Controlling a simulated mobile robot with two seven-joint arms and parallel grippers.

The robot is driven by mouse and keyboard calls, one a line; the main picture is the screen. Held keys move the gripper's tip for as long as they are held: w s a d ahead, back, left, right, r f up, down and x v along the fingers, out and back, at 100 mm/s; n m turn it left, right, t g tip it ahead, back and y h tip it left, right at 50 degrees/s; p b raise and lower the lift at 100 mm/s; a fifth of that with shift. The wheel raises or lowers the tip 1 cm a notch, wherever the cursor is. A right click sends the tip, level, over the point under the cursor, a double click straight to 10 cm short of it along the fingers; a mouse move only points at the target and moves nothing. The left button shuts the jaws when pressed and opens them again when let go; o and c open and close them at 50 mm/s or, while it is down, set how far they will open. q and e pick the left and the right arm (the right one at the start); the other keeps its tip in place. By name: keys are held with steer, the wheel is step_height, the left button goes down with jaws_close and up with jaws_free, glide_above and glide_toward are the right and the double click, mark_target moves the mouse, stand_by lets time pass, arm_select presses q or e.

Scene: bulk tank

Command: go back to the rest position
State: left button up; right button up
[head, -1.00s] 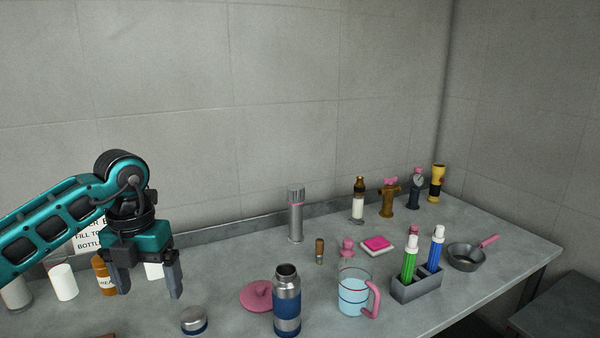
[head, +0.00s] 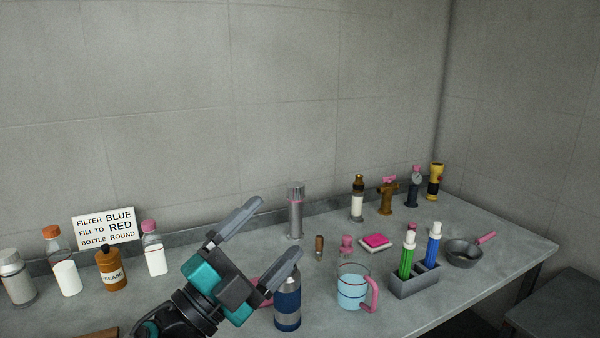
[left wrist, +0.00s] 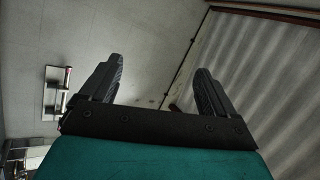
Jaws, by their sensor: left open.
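My left gripper (head: 262,233) is in the lower middle of the head view, open and empty, with its fingers pointing up and to the right. It is raised in front of the table and hides part of the pink lid (head: 264,288) and the upper part of the blue and steel flask (head: 287,305). In the left wrist view its two fingers (left wrist: 157,85) stand wide apart with nothing between them, against wall and a ribbed surface. My right gripper is in neither view.
A jug (head: 352,288) with a pink handle, a grey rack (head: 415,284) with green and blue tubes and a pan (head: 464,252) stand at the right.

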arm_select(q)
steer(key=s+a+f+n+g+y, duration=0.2)
steer(key=s+a+f+n+y, duration=0.1)
steer(key=a+f+n+y, duration=1.3)
steer(key=s+f+n+g, duration=0.2)
steer(key=s+f+g, duration=0.4)
steer(key=s, duration=0.4)
steer(key=s+f+n+g, duration=0.3)
steer(key=s+f+g, duration=0.2)
steer(key=s+f, duration=0.45)
steer(key=w+d+f+t+b, duration=0.1)
steer(key=w+f+t+b, duration=0.1)
steer(key=f, duration=0.3)
steer(key=w+d+f+m+t+h+b, duration=0.1)
steer(key=w+d+f+t+b, duration=0.1)
steer(key=w+f+t, duration=0.2)
step_height(320, 180, down, 2)
steer(key=shift+w+f+t+h+b, duration=0.15)
steer(key=shift+f+t+h+b, duration=0.15)
steer(key=shift+t, duration=0.4)
